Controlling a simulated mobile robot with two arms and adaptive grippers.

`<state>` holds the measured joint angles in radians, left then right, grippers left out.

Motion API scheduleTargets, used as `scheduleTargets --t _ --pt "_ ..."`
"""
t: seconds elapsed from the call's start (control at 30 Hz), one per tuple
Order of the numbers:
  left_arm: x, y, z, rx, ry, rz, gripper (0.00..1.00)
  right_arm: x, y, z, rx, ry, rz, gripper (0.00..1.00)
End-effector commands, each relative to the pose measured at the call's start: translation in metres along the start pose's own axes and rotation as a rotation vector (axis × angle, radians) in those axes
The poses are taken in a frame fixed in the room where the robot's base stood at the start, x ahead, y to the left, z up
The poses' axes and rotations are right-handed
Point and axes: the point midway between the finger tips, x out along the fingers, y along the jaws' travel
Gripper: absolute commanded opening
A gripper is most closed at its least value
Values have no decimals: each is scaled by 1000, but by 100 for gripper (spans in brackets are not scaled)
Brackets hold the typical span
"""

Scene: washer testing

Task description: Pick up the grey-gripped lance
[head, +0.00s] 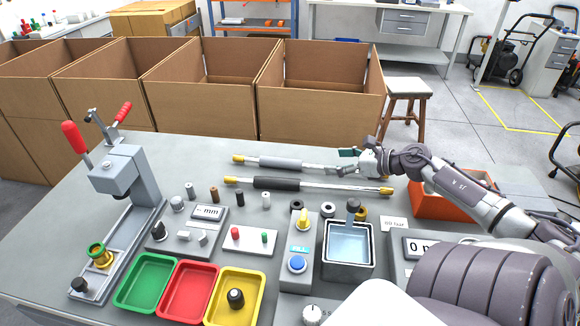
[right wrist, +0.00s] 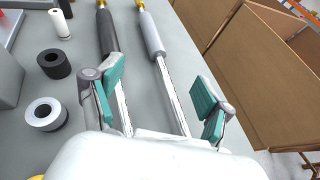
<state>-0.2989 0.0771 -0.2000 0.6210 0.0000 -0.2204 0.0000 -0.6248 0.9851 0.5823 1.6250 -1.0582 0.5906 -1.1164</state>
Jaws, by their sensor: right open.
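The grey-gripped lance (head: 281,163) lies on the table near its far edge, with a light grey sleeve and a yellow end at the left. It also shows in the right wrist view (right wrist: 152,35). A second lance with a black grip (head: 276,183) lies nearly parallel, nearer to me. My right gripper (head: 348,162) is open and empty at the right part of the grey-gripped lance. In the right wrist view, that lance's metal shaft runs between the teal finger pads (right wrist: 160,95), and the black-gripped lance's shaft passes by the left finger. My left gripper is not in view.
Cardboard boxes (head: 315,110) stand beyond the table's far edge. An orange bin (head: 430,207) is at the right below my right arm. Green, red and yellow trays (head: 145,282), a press stand (head: 125,175) and small parts fill the near table.

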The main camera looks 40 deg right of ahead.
Motion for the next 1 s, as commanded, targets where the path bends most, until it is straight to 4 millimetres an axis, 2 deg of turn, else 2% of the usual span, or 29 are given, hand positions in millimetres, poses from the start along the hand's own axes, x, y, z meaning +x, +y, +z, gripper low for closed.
scheduleTargets --t 0.4,0.53,0.77,1.0 --pt "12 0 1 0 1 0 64 66 0 1 -2 -4 -1 79" --pt "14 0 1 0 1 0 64 79 0 1 -1 -3 0 79" --pt "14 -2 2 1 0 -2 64 89 1 1 0 -1 0 79" --pt "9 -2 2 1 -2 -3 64 117 6 9 0 -5 -1 79"
